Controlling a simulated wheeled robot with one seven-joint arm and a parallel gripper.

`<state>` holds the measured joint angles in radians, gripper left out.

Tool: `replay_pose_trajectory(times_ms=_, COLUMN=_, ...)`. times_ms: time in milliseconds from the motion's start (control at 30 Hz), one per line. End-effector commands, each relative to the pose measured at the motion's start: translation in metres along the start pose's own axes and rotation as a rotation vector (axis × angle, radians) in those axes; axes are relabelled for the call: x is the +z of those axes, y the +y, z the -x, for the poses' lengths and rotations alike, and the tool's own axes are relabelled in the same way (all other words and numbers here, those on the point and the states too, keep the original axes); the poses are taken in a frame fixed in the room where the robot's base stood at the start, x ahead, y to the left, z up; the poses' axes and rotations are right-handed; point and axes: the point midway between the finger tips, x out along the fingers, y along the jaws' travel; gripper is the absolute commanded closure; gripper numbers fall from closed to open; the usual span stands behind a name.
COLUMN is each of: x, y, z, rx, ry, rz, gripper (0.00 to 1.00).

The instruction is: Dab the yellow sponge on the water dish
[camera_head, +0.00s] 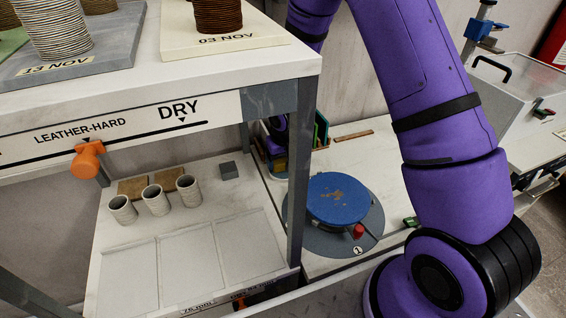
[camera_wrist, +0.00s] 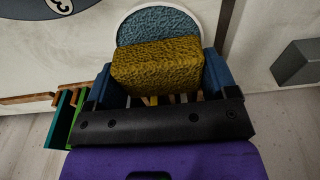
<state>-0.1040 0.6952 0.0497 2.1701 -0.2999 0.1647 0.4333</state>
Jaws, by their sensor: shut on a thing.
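The yellow sponge (camera_wrist: 157,66) is a rough block clamped between the two blue fingers of my gripper (camera_wrist: 160,78) in the wrist view. The water dish (camera_wrist: 158,20) is round, with a pale rim and a rippled blue surface. It lies just beyond the sponge, which covers its near part. I cannot tell whether the sponge touches the water. In the head view my gripper is mostly hidden behind the shelf's front post, and the sponge and dish cannot be made out clearly.
In the head view a shelf (camera_head: 250,90) with pots stands at left, its post (camera_head: 300,160) near my arm. A blue wheel (camera_head: 338,198) sits right of the post. Green boards (camera_wrist: 68,118) stand left of my gripper in the wrist view; a grey block (camera_wrist: 298,62) lies right.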

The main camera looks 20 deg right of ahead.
Motion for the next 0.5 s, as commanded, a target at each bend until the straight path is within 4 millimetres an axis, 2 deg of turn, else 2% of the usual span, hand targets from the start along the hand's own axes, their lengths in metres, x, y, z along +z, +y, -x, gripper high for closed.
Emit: replay_pose_trajectory(times_ms=500, x=-0.004, y=0.0, z=0.036, rx=0.0, ry=0.001, rz=-0.001, gripper=0.4)
